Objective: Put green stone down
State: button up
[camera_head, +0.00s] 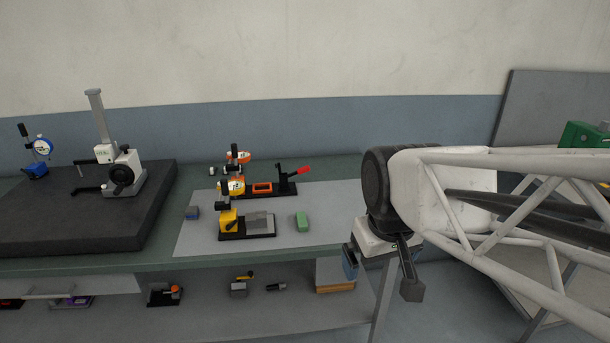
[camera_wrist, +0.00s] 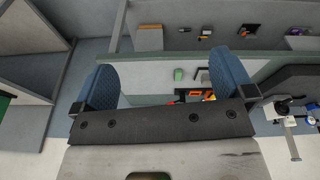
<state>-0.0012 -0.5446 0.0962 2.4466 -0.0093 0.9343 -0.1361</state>
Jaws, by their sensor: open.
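The green stone (camera_head: 302,222) is a small block lying on the grey mat (camera_head: 345,205) on the workbench, just right of the yellow-and-black fixture. It also shows in the wrist view as a small green block (camera_wrist: 178,75) between my fingers in the picture, but well beyond them. My gripper (camera_head: 380,276) hangs to the right of the mat, near the bench's right end, apart from the stone. In the wrist view my gripper (camera_wrist: 165,88) has its two blue pads wide apart with nothing held between them.
A yellow fixture (camera_head: 228,222) with a grey block and an orange clamp with a red handle (camera_head: 300,170) stand near the stone. A dark granite plate (camera_head: 80,215) with a gauge stand (camera_head: 125,170) fills the bench's left. Small parts lie on a lower shelf (camera_head: 210,310).

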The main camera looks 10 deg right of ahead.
jog(key=shift+m, duration=0.9)
jog(key=s, duration=0.2)
jog(key=s+f, duration=0.1)
jog(key=s, duration=0.2)
jog(key=shift+s+d+f, duration=0.1)
jog(key=shift+d, duration=0.05)
dwell(0.4)
jog(key=w+a+f+m+g, duration=0.2)
jog(key=w+m, duration=0.7)
jog(key=w, duration=1.9)
jog(key=w+a+f+m, duration=0.1)
jog(key=w+f+m, duration=0.2)
jog(key=w, duration=0.4)
jog(key=w+a+f+m, duration=0.2)
jog(key=w+f, duration=0.4)
jog(key=w, duration=0.2)
jog(key=w+a+f+m, duration=0.2)
jog(key=w+f, duration=0.3)
jog(key=w, duration=0.3)
jog(key=shift+w+a+f+m, duration=0.15)
jog(key=shift+f+m, duration=0.1)
jog(key=shift+m, duration=0.55)
jog(key=shift+w+f, duration=0.2)
jog(key=shift+f, duration=0.05)
